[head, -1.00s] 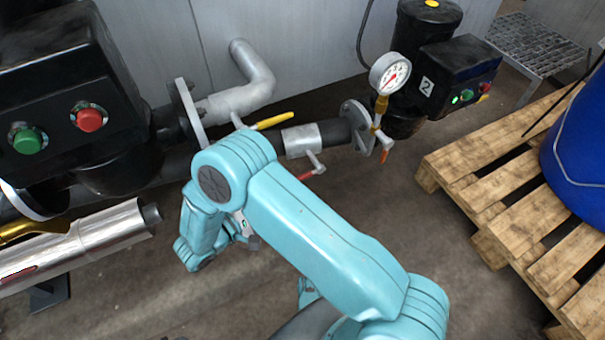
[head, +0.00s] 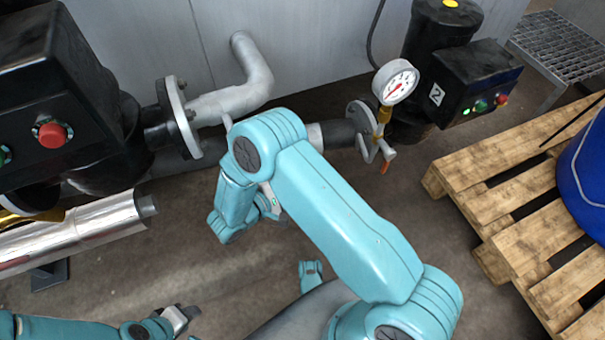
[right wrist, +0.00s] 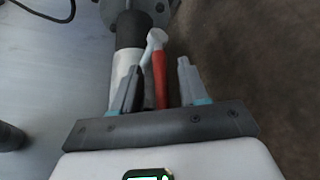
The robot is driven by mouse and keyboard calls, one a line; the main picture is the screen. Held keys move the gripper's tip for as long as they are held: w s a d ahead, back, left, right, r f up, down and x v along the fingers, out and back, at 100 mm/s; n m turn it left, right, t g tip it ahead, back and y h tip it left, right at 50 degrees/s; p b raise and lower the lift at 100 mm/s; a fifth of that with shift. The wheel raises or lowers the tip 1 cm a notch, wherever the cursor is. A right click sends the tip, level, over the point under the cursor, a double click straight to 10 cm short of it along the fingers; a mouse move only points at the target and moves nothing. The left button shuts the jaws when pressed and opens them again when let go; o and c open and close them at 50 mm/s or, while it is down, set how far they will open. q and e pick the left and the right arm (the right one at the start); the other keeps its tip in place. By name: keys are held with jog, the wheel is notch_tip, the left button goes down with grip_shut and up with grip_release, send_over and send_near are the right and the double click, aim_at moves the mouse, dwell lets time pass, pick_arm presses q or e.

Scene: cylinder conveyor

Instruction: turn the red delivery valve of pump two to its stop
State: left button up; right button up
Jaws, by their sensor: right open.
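The red valve lever (right wrist: 160,78) shows in the right wrist view, with a pale grey hub at its far end. It lies between the two open fingers of my right gripper (right wrist: 158,75), which are not closed on it. The pale pipe (right wrist: 124,72) runs beside the left finger. In the head view my right arm hides the lever and most of the right gripper. Pump two (head: 468,85), black with a "2" label, stands at the back right. My left gripper (head: 180,318) is at the bottom left, away from the valve; its jaw opening is unclear.
A pressure gauge (head: 396,82) stands above the pipe flange, with a small orange-tipped valve (head: 384,160) below. A wooden pallet (head: 480,185) with a blue drum (head: 590,180) is at right. A silver-clad pipe (head: 75,235) lies at left. Floor in front is mostly clear.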

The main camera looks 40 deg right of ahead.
jog(key=shift+d+f, duration=0.15)
jog(key=shift+d, duration=0.15)
pick_arm(q)
jog(key=shift+w+d, duration=0.15)
jog(key=shift+d, duration=0.15)
